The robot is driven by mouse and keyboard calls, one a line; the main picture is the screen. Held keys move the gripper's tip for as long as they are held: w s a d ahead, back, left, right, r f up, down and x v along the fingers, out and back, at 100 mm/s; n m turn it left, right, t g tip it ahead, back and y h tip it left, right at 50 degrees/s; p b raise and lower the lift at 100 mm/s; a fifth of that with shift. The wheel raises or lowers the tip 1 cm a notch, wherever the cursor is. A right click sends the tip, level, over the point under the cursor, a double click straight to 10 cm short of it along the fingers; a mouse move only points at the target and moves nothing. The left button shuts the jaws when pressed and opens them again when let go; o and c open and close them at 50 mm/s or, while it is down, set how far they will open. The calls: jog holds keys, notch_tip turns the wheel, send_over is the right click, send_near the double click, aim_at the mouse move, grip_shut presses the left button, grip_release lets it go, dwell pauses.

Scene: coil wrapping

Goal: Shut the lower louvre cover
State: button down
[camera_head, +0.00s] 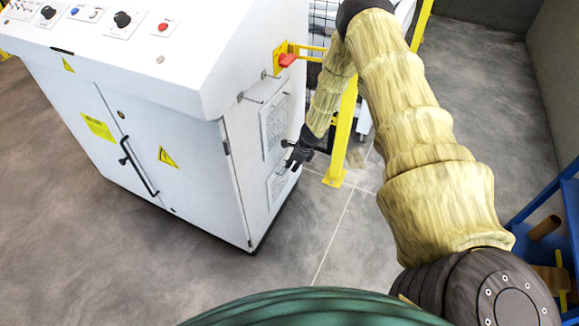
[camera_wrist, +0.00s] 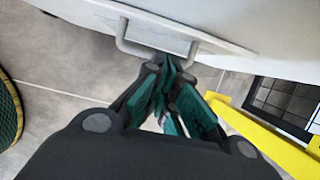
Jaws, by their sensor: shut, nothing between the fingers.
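The lower louvre cover (camera_head: 277,187) is a small white vented panel low on the right side face of the white cabinet (camera_head: 240,180). My gripper (camera_head: 290,164) is at its upper edge and hides part of it. I cannot tell from the head view how far the cover stands from the cabinet. In the wrist view, a white panel with a grey U-shaped handle (camera_wrist: 122,40) spans the top. My gripper, also seen there (camera_wrist: 163,72), is shut and empty, with its dark green-padded fingertips at the handle's bar. I cannot tell whether they touch it.
An upper louvre cover (camera_head: 274,127) sits above the lower one. A blue rack (camera_head: 550,200) is at the far right. Grey floor in front is clear.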

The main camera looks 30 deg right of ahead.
jog(key=shift+s, duration=0.1)
dwell(0.3)
jog(key=v, duration=0.9)
jog(key=shift+w+r, duration=0.3)
jog(key=shift+w, duration=0.05)
jog(key=shift+a, duration=0.1)
jog(key=s+a+f+n+g+h+p, duration=0.1)
jog(key=s+a+f+n+g+p, duration=0.15)
jog(key=s+a+n, duration=0.65)
jog(key=s+a+f+n+g+h+p, duration=0.1)
jog(key=s+a+f+n+h+p, duration=0.2)
jog(key=s, duration=1)
jog(key=s+a+r+n+y+p, duration=0.1)
jog(key=s+a+r+n, duration=0.3)
jog(key=s, duration=0.7)
jog(key=s+a+r+n+y+p, duration=0.1)
jog(key=s+a+r+n+p, duration=0.2)
jog(key=s+a+n, duration=0.5)
jog(key=s+r+n, duration=0.1)
jog(key=s+n, duration=0.2)
jog(key=n, duration=0.2)
jog(key=shift+a+r, duration=0.2)
jog(key=shift+a, duration=0.2)
